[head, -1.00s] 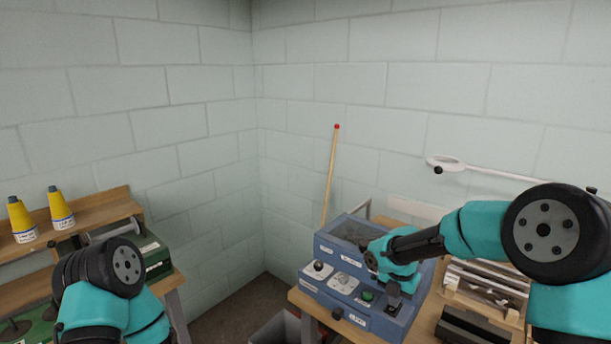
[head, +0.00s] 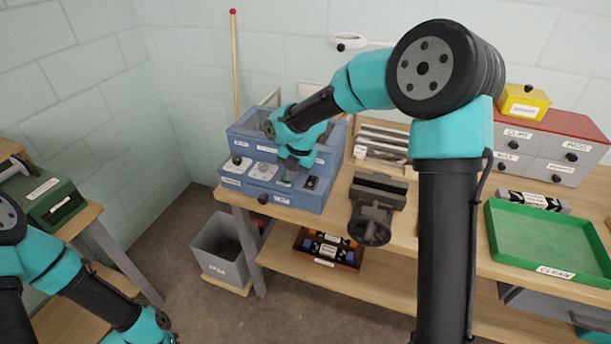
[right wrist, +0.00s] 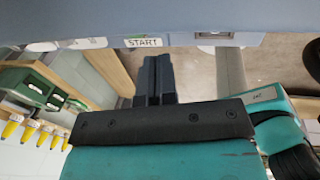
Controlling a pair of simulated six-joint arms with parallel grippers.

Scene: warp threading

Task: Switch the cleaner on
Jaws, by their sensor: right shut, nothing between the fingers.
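The cleaner (head: 333,150) is a blue box with a clear-topped bin at the back and a lower front panel, standing at the left end of the workbench. Its panel holds a dark knob, a white plate, a green button and a dark switch (head: 311,182). My right gripper (head: 288,177) is shut and empty, pointing down at the green button, which it largely hides. I cannot tell whether it touches. In the right wrist view the shut fingers (right wrist: 155,76) are beside the START label (right wrist: 143,42). My left arm is at the lower left; its fingers are out of frame.
A dark vise (head: 374,205) and a wooden rack (head: 383,142) stand right of the cleaner. A green CLEAN tray (head: 492,232) and a red-topped drawer cabinet (head: 590,125) are farther right. A grey bin (head: 215,262) stands on the floor below. A red-tipped stick (head: 235,70) stands behind.

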